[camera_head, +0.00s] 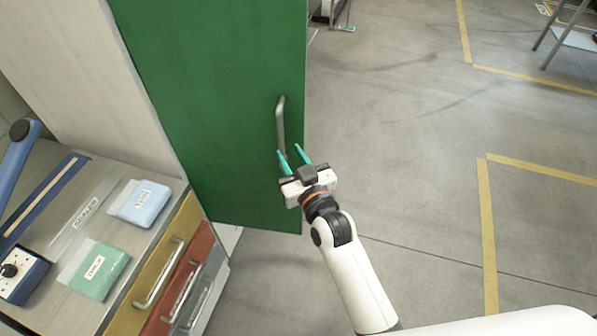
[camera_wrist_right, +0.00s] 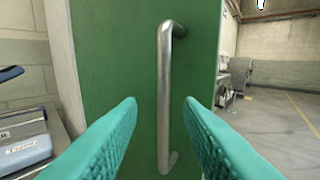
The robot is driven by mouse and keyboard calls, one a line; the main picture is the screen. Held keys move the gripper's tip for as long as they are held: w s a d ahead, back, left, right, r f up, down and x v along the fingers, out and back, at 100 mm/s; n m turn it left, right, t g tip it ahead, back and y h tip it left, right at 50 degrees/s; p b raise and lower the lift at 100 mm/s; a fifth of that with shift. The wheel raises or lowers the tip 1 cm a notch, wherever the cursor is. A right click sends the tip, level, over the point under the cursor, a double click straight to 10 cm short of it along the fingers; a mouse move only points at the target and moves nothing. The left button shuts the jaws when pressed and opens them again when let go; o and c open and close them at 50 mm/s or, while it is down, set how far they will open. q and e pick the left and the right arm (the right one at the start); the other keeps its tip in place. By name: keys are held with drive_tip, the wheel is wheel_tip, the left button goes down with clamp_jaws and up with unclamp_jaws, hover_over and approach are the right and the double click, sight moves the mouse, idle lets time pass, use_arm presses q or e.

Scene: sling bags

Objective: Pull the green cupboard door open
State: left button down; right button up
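The green cupboard door (camera_head: 215,90) stands upright at the upper left of the head view, and its panel fills the middle of the right wrist view (camera_wrist_right: 110,65). Its vertical metal bar handle (camera_head: 280,120) is near the door's right edge. My right gripper (camera_head: 293,155) is open, with its teal fingers at the lower end of the handle in the head view. In the right wrist view the handle (camera_wrist_right: 165,95) stands upright between the two spread fingers. I cannot tell whether either finger touches it. My left gripper is not in view.
A bench (camera_head: 60,300) at the lower left holds a blue packet (camera_head: 140,203), a green packet (camera_head: 98,270) and a control box (camera_head: 18,275). Drawers with bar handles (camera_head: 160,275) face right below the door. Open floor (camera_head: 420,130) with yellow lines lies to the right.

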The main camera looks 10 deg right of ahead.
drive_tip(key=shift+b+v, duration=0.35)
drive_tip(key=shift+v, duration=1.75)
drive_tip(key=s+d+f+g+h+b, duration=0.1)
drive_tip(key=s+f+g, duration=0.2)
drive_tip(key=f, duration=0.9)
drive_tip(key=s+d+f+g+b, duration=0.1)
drive_tip(key=s+f+g+b, duration=0.15)
drive_tip(key=f, duration=0.95)
drive_tip(key=s+d+f+g+h+b, duration=0.15)
drive_tip(key=s+f, duration=0.25)
drive_tip(key=f, duration=0.9)
drive_tip(key=s+d+f+g+h+b, duration=0.1)
drive_tip(key=s+d+f+g, duration=0.25)
drive_tip(key=s+f, duration=0.5)
drive_tip(key=s+d+f+g+b, duration=0.15)
drive_tip(key=s+d+f, duration=0.25)
drive_tip(key=s+f, duration=0.45)
drive_tip(key=s+d+f+g, duration=0.2)
drive_tip(key=s+d+f, duration=0.1)
drive_tip(key=s, duration=0.4)
drive_tip(key=s+d+f+g+h, duration=0.1)
drive_tip(key=s+d+f+g, duration=0.1)
drive_tip(key=s, duration=0.6)
wheel_tip(320, 180, down, 3)
drive_tip(key=shift+d+r+m+b, duration=0.2)
drive_tip(key=shift+d+m+b, duration=0.2)
drive_tip(key=shift+d, duration=0.1)
drive_tip(key=shift+a+h, duration=0.1)
drive_tip(key=shift+h, duration=0.15)
